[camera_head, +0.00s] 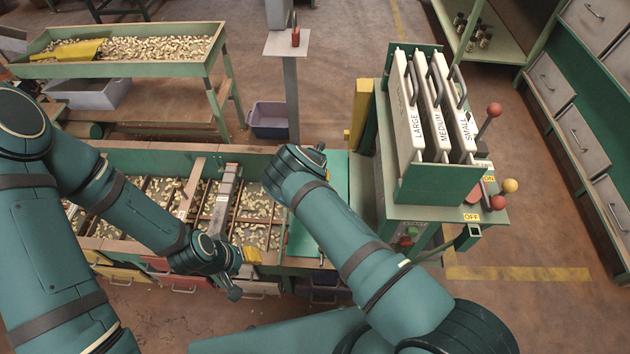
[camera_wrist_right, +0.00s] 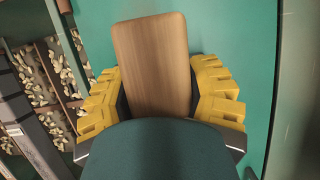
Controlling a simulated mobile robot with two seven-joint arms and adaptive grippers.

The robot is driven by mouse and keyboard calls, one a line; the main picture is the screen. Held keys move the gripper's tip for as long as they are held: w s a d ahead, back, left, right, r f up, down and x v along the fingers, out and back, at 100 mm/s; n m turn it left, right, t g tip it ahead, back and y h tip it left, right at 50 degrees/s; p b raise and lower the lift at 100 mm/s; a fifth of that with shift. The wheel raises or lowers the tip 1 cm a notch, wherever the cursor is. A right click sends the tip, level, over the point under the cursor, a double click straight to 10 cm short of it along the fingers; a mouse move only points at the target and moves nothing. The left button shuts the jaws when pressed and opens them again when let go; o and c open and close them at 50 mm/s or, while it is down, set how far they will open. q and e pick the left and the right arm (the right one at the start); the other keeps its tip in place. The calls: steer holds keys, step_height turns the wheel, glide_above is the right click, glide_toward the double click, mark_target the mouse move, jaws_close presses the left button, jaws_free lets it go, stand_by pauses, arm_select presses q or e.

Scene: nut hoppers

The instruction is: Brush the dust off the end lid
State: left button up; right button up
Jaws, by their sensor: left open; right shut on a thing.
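The end lid (camera_head: 338,172) is a flat green panel at the right end of the hopper row, partly hidden by my right arm. Its green surface (camera_wrist_right: 232,35) fills much of the right wrist view. My right gripper (camera_wrist_right: 160,95) is shut on a wooden block, which looks like the brush (camera_wrist_right: 152,55), held over the green surface. Bristles are hidden, and I cannot tell whether it touches the lid. In the head view my right wrist hides gripper and brush. My left gripper (camera_head: 244,272) is open and empty at the front edge of the hoppers. No dust is discernible.
Nut-filled hopper compartments (camera_head: 140,200) lie left of the lid, with a grey metal bar (camera_head: 226,195) across them. A green machine with LARGE, MEDIUM and SMALL plates (camera_head: 440,110) stands to the right. A post (camera_head: 292,95) rises behind.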

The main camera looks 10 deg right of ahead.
steer(key=shift+w+f, duration=0.1)
steer(key=shift+w, duration=0.3)
steer(key=shift+w+d, duration=0.25)
steer(key=shift+w, duration=0.55)
steer(key=shift+w+d, duration=0.25)
steer(key=shift+w, duration=0.55)
steer(key=shift+w+d, duration=0.25)
steer(key=shift+w, duration=0.55)
steer(key=shift+r+p, duration=1.2)
steer(key=shift+r, duration=1.85)
step_height(320, 180, up, 3)
steer(key=shift+f+p, duration=0.1)
steer(key=shift+p, duration=0.65)
